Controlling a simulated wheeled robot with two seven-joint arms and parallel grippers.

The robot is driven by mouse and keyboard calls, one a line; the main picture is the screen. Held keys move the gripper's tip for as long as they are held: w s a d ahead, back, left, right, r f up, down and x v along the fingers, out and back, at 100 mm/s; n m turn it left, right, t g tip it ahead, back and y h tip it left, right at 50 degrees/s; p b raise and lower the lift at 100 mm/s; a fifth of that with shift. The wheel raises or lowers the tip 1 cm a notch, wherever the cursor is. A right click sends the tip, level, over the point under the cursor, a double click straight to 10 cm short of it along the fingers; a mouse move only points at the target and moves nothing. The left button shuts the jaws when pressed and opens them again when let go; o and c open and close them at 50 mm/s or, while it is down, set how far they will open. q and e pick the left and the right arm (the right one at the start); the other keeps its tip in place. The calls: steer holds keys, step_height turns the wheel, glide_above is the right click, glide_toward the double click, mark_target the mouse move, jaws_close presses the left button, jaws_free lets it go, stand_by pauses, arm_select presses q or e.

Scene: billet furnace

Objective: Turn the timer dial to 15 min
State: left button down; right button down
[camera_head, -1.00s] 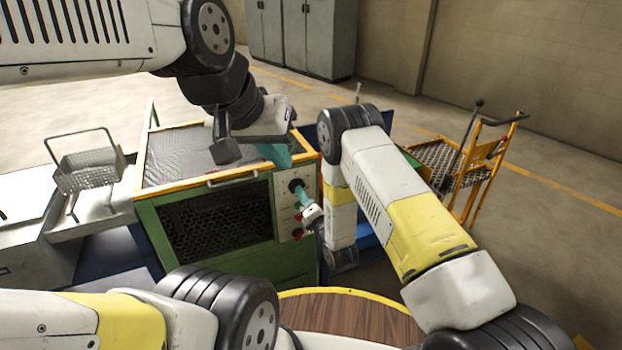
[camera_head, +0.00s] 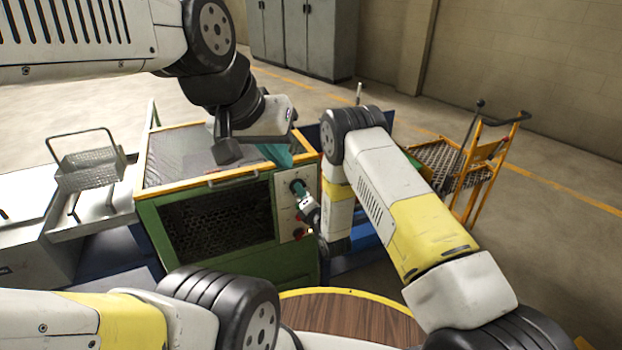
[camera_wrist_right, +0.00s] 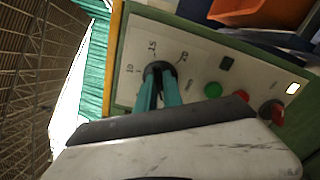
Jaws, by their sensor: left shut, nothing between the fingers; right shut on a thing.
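The black timer dial (camera_wrist_right: 157,67) sits on the pale control panel (camera_wrist_right: 205,68). In the right wrist view the marks 10, 15 and 20 show around it. My right gripper (camera_wrist_right: 160,83) has its teal fingers closed on the dial; they hide much of it, and I cannot tell which mark it points to. In the head view the right gripper (camera_head: 300,189) is at the upper part of the panel (camera_head: 286,222) on the furnace's right front. My left gripper (camera_head: 278,154) is shut and empty, above the furnace's top right corner.
Below the dial's level are a green button (camera_wrist_right: 213,89), a black switch (camera_wrist_right: 227,64) and a red knob (camera_wrist_right: 272,112). The green furnace (camera_head: 155,230) has a mesh front. A wire basket (camera_head: 90,168) stands left; an orange cart (camera_head: 480,165) stands right.

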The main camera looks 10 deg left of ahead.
steer(key=shift+m, duration=0.4)
steer(key=shift+s+a+f+m, duration=0.1)
steer(key=shift+m, duration=8.6)
steer(key=shift+s+f+m, duration=0.1)
steer(key=shift+m, duration=8.6)
